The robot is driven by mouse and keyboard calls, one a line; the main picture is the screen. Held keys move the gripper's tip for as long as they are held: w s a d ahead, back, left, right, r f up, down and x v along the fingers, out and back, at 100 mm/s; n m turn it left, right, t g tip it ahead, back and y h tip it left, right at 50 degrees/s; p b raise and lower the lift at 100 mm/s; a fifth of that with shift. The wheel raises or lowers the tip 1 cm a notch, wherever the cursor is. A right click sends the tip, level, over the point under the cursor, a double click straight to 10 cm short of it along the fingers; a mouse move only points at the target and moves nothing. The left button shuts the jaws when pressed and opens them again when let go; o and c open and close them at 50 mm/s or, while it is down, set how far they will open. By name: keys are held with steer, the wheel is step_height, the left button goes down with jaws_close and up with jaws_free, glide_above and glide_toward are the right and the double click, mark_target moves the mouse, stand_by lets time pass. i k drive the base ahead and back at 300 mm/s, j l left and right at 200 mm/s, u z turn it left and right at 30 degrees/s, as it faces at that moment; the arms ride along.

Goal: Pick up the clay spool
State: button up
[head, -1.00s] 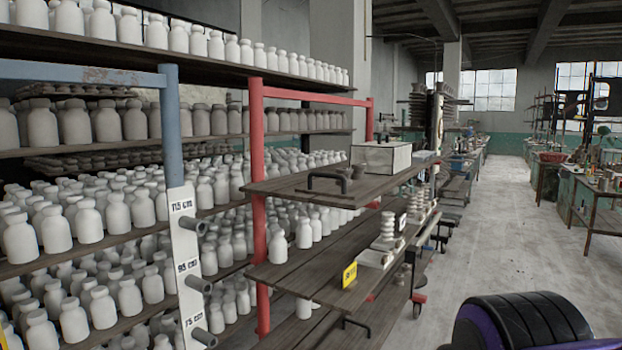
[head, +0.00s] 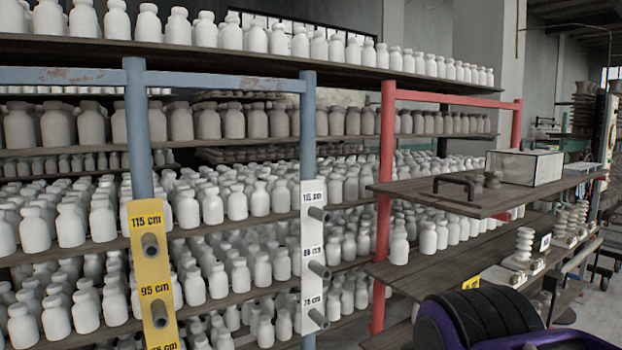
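A small dark brown spool-shaped piece (head: 491,180) sits on the upper wooden shelf of the cart at the right, between a dark curved handle and a pale box. It is small in view, and I cannot tell for sure that it is the clay spool. Pale stacked ribbed pieces (head: 523,245) stand upright on the shelf below. My gripper is not in view; only a black and purple part of my own arm shows at the bottom right.
The dark handle (head: 454,186) stands at the upper cart shelf's front edge. The pale box (head: 524,167) is behind the spool-shaped piece. Racks of white bottles (head: 236,200) fill the left and middle. A yellow height marker (head: 155,275) and a white one (head: 313,265) carry protruding pegs.

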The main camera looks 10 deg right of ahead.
mark_target(476, 179)
steer(key=i+l+u, duration=0.1)
steer(key=l+u, duration=1.05)
steer(key=l, duration=0.8)
steer(key=k+l+u, duration=0.1)
steer(key=l, duration=0.3)
